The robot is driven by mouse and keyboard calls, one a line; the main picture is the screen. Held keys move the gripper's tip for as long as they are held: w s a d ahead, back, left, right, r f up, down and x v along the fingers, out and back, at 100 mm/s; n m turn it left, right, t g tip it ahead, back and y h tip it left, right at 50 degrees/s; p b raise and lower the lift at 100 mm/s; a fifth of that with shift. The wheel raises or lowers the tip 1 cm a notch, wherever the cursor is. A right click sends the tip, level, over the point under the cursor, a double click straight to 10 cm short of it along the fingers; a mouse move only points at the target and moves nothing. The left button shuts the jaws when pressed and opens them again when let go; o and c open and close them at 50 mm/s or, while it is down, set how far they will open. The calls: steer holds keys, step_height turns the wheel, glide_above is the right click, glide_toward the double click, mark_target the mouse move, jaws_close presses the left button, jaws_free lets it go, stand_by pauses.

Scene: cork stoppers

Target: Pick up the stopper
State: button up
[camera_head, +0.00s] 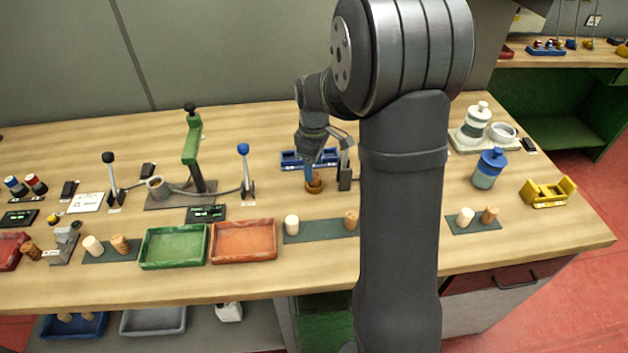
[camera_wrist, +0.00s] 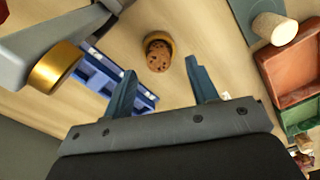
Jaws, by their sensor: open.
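A brown, speckled cork stopper (camera_wrist: 157,57) stands in a small tan round holder (camera_wrist: 172,42) in the wrist view. In the head view the holder with the stopper (camera_head: 314,184) is on the table, right below my gripper (camera_head: 312,171), which partly hides it. My gripper's two blue-grey fingers (camera_wrist: 160,75) are spread apart with nothing between them. In the wrist view the stopper appears just beyond the fingertips, roughly centred in the gap. I cannot tell the exact height of the fingers above it.
A blue rack (camera_head: 292,160) stands close behind the holder, and a grey post with a gold end (camera_wrist: 57,68) is near the fingers. In front lie a dark mat (camera_head: 320,231) with a pale and a brown stopper, a red tray (camera_head: 244,258) and a green tray (camera_head: 174,263).

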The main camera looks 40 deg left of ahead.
step_height(320, 180, down, 4)
steer(key=shift+w+r, duration=0.1)
steer(key=c, duration=1.1)
steer(key=shift+r, duration=0.1)
